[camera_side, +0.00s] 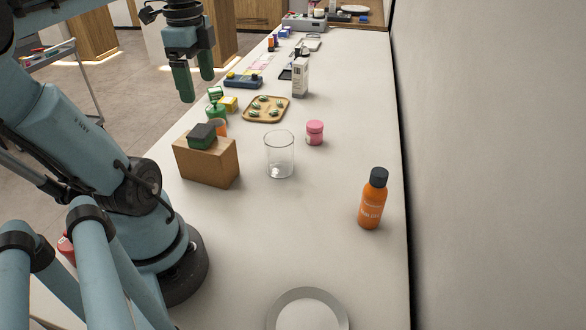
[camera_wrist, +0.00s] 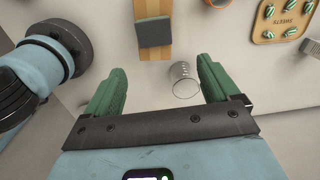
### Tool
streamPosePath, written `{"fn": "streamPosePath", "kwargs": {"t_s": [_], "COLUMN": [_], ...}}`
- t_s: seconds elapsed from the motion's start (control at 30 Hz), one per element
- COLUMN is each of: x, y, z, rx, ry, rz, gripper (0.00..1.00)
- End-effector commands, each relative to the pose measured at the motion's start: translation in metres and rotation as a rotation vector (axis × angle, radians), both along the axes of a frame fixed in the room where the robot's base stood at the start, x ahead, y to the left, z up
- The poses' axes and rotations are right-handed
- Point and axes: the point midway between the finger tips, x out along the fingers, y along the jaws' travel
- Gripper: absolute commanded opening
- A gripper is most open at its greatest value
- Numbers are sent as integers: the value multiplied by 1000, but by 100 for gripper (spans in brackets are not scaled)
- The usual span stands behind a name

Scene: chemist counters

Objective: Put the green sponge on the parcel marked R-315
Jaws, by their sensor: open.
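A dark green sponge (camera_side: 201,136) with a darker top lies on a brown cardboard parcel (camera_side: 207,165). In the wrist view the sponge (camera_wrist: 153,32) shows as a dark grey-green rectangle across the parcel (camera_wrist: 154,8). No marking such as R-315 can be read on the faces I see. My gripper (camera_side: 195,84), with green fingers, is open and empty, raised in the air above and behind the parcel in the side view. In the wrist view the open fingers (camera_wrist: 160,67) point toward the counter, and the sponge lies beyond their tips.
A clear glass beaker (camera_side: 279,155) stands just right of the parcel. An orange cup (camera_side: 220,128) and a green stapler-like item (camera_side: 215,105) are behind it. A wooden sweets tray (camera_side: 265,109), pink jar (camera_side: 315,132) and orange bottle (camera_side: 372,199) stand nearby. The front-middle counter is clear.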

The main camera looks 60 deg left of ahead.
Motion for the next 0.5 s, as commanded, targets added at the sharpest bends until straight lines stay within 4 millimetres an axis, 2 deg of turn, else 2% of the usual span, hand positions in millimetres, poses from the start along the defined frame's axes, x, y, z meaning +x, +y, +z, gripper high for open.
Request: {"fn": "streamPosePath", "kwargs": {"t_s": [0.17,0.3,0.5], "x": [43,76,105], "y": [-37,-79,-144], "z": [-24,-45,-68], "rx": [63,56,-70], "ry": [-123,-274,-470], "rz": [145,304,518], "gripper": [89,89,89]}}
